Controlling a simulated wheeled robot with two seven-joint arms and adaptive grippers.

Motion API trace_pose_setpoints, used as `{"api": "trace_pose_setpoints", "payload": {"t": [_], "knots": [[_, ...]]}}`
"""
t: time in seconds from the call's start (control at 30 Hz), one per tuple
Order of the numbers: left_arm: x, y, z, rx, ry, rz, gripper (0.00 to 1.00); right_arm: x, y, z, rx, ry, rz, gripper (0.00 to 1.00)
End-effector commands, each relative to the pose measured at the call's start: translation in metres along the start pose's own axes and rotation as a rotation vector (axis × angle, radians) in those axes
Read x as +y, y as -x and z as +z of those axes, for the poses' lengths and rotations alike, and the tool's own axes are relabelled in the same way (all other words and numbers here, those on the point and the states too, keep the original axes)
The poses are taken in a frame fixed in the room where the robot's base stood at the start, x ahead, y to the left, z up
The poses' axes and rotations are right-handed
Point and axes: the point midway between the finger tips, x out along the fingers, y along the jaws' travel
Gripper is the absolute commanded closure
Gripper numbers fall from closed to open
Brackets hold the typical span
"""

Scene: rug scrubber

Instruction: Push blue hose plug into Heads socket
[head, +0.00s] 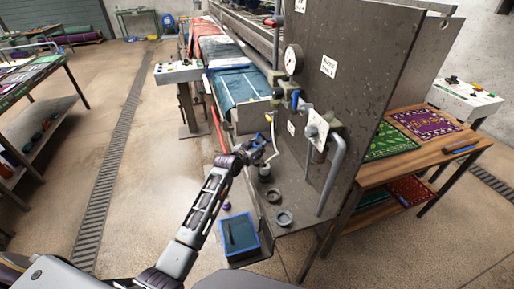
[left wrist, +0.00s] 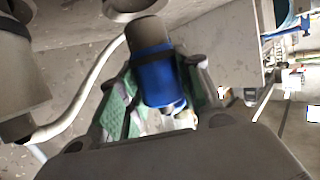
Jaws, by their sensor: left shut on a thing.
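My left gripper (head: 256,151) is in front of the grey machine panel (head: 345,75). In the left wrist view its two padded fingers (left wrist: 158,100) are shut on the blue hose plug (left wrist: 155,80). The plug has a dark grey cylindrical end that points away from the gripper. A round grey fitting (left wrist: 128,6) shows just beyond that end, cut by the picture's edge; a gap seems to lie between them. I cannot tell whether it is the Heads socket, as no such label is readable. My right gripper is not in view.
A pale hose (left wrist: 90,95) curves beside the plug to a grey cylinder (left wrist: 22,75). Pipes and a blue valve handle (head: 295,99) stick out from the panel. Grey rings (head: 284,217) and a blue tray (head: 222,240) sit below.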

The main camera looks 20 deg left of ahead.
Motion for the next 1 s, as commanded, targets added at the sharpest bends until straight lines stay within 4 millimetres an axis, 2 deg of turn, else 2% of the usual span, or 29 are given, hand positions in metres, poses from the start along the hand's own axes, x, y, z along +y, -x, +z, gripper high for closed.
{"api": "trace_pose_setpoints", "payload": {"t": [0.6, 1.0], "knots": [[0.000, -0.002, 0.006, 0.001, -0.001, 0.000, 0.94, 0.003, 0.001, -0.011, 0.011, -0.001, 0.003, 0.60], [0.000, -0.003, 0.007, 0.001, 0.000, 0.000, 0.94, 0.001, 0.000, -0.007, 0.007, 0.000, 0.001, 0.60]]}}
